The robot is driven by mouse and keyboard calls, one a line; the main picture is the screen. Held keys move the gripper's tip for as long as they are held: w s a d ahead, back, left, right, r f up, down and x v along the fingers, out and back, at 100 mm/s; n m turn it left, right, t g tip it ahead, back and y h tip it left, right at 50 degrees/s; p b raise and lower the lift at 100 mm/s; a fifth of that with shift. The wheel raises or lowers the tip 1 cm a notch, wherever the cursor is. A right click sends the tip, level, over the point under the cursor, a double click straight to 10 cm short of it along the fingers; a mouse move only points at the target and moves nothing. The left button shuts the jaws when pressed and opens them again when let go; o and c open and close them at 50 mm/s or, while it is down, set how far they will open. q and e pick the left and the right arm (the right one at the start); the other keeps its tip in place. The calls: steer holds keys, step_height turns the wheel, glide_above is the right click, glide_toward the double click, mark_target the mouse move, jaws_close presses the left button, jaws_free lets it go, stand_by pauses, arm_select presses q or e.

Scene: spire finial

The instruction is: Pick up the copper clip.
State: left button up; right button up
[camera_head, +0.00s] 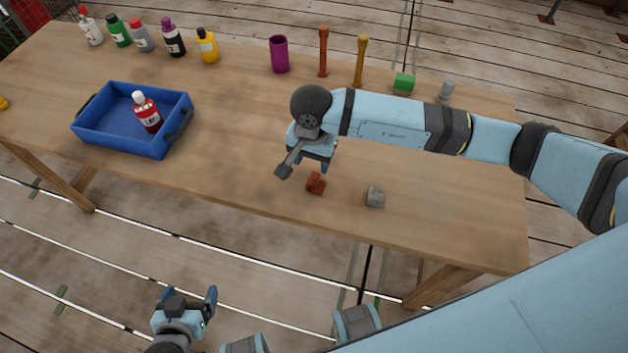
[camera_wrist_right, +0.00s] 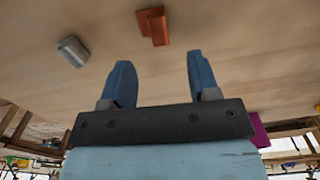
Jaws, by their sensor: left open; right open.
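The copper clip (camera_head: 316,183) is a small reddish-brown piece lying on the wooden table near its front edge. My right gripper (camera_head: 313,162) is above the table just behind the clip, open and empty. In the right wrist view the copper clip (camera_wrist_right: 154,25) shows beyond the gap between the two blue fingers (camera_wrist_right: 158,62), apart from them. My left gripper (camera_head: 188,296) is open and empty, low in front of the table and away from the clip.
A grey block (camera_head: 375,197) lies right of the clip. A blue tray (camera_head: 118,139) holding a red bottle (camera_head: 147,112) stands left. Several bottles, a purple cup (camera_head: 279,54), two upright posts (camera_head: 323,52) and a green block (camera_head: 404,81) line the back.

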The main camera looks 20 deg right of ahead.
mark_target(313, 178)
step_height(313, 178, down, 9)
steer(key=shift+d+r+p, duration=0.1)
steer(key=shift+r+p, duration=0.1)
steer(key=shift+p, duration=0.35)
steer(key=c, duration=1)
steer(key=shift+r, duration=0.1)
